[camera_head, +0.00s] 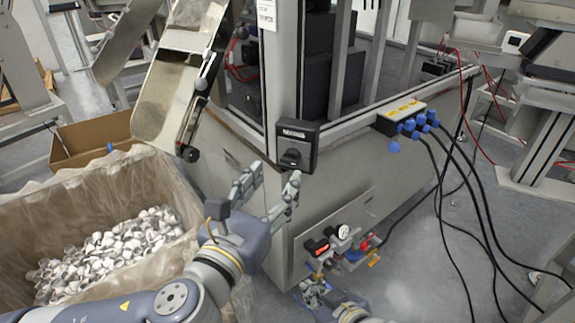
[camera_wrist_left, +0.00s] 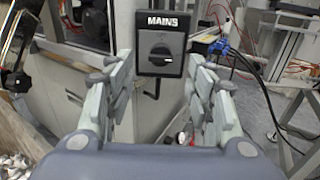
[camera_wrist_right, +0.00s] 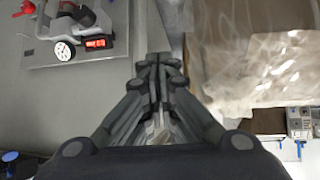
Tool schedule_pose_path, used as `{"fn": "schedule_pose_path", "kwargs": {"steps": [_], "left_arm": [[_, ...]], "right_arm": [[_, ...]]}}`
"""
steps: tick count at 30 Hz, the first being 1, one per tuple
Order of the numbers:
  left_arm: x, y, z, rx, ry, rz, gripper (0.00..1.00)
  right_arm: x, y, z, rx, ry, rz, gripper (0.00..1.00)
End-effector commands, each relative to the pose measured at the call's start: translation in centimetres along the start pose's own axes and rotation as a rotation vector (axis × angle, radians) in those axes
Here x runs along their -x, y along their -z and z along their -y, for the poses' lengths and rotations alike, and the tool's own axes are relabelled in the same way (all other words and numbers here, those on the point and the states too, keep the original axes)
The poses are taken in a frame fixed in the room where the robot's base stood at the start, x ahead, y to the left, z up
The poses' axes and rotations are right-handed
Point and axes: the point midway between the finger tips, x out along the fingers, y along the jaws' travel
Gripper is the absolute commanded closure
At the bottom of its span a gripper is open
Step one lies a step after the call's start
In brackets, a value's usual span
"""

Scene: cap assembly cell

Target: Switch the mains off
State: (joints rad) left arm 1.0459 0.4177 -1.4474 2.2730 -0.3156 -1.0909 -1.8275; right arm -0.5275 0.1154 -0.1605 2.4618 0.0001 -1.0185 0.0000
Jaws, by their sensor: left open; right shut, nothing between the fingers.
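The mains switch is a dark box labelled MAINS (camera_head: 297,136) on the corner of the grey machine cabinet. It has a black rotary knob (camera_head: 290,158), which faces me in the left wrist view (camera_wrist_left: 160,54). The knob's handle looks roughly horizontal there, with a small pale mark at its right. My left gripper (camera_head: 270,182) is open and empty, just below and in front of the switch. Its fingers stand either side of the box in the left wrist view, apart from the knob. My right gripper (camera_head: 311,291) is shut and empty, low by the cabinet's foot.
A lined carton (camera_head: 60,225) of white caps stands at left, below a metal chute (camera_head: 180,95). A pneumatic unit with gauge (camera_head: 343,231) and red display (camera_head: 317,247) sits near my right gripper. Blue plugs (camera_head: 420,123) with black cables hang at right.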

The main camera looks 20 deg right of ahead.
Motion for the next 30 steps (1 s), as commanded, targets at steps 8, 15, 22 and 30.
{"fn": "schedule_pose_path", "kwargs": {"steps": [8, 15, 22, 30], "left_arm": [[-4.6, 0.1, 0.1, 0.001, 0.0, 0.001, 0.5], [-6.1, 0.0, 0.0, 0.002, 0.0, 0.001, 0.5], [-6.1, -0.1, 0.0, 0.002, 0.0, 0.001, 0.5], [-6.1, 0.0, 0.0, 0.002, 0.0, 0.0, 0.95]], "right_arm": [[-0.4, 3.8, 0.5, 0.002, 0.011, -0.182, 1.0], [-0.3, 5.3, 0.7, 0.002, 0.015, -0.25, 1.0], [-0.3, 5.4, 0.7, 0.002, 0.015, -0.255, 1.0], [-0.3, 5.4, 0.7, 0.002, 0.016, -0.254, 1.0]]}}
